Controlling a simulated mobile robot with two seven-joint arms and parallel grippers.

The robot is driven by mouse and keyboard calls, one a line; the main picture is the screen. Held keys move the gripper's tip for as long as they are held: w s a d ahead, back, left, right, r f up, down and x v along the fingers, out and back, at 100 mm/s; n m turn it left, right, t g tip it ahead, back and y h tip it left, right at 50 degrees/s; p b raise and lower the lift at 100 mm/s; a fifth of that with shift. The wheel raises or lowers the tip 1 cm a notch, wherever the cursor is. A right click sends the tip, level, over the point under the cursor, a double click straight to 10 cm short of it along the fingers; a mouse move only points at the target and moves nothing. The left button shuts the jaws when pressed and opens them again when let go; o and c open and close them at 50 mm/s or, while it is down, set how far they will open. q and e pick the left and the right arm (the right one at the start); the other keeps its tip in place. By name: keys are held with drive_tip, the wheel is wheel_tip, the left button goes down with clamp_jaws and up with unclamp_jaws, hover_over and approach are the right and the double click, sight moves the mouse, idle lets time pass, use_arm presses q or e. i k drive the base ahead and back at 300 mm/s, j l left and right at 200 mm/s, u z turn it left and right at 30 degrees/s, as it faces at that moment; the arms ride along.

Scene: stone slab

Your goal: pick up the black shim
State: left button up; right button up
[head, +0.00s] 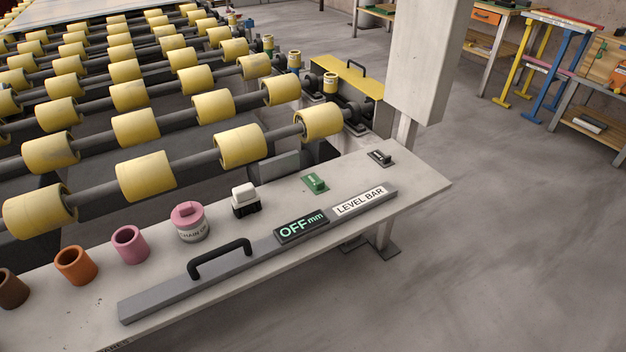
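A small flat black piece (381,158), which looks like the black shim, lies near the right end of the pale bench top (425,180). It has a small raised grip and a light marking too small to read. A similar green shim (315,184) lies to its left. Neither of my grippers is in the head view, and nothing touches the black shim.
A grey level bar (185,290) with a black handle and a display reading "OFF mm" lies along the front. A white-and-black block (244,199), a pink-lidded jar (189,222) and several cups stand left. Yellow rollers (240,144) lie behind; a pale post (425,60) rises behind the black shim.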

sight(385, 162)
drive_tip(key=i+l, duration=0.15)
drive_tip(key=l, duration=0.3)
drive_tip(key=i+l+u, duration=0.15)
drive_tip(key=l, duration=0.3)
drive_tip(key=i+l, duration=0.1)
drive_tip(key=l, duration=0.35)
drive_tip(key=i+l+u, duration=0.1)
drive_tip(key=l, duration=0.4)
drive_tip(key=i+l, duration=0.1)
drive_tip(key=l, duration=0.35)
drive_tip(key=u, duration=0.05)
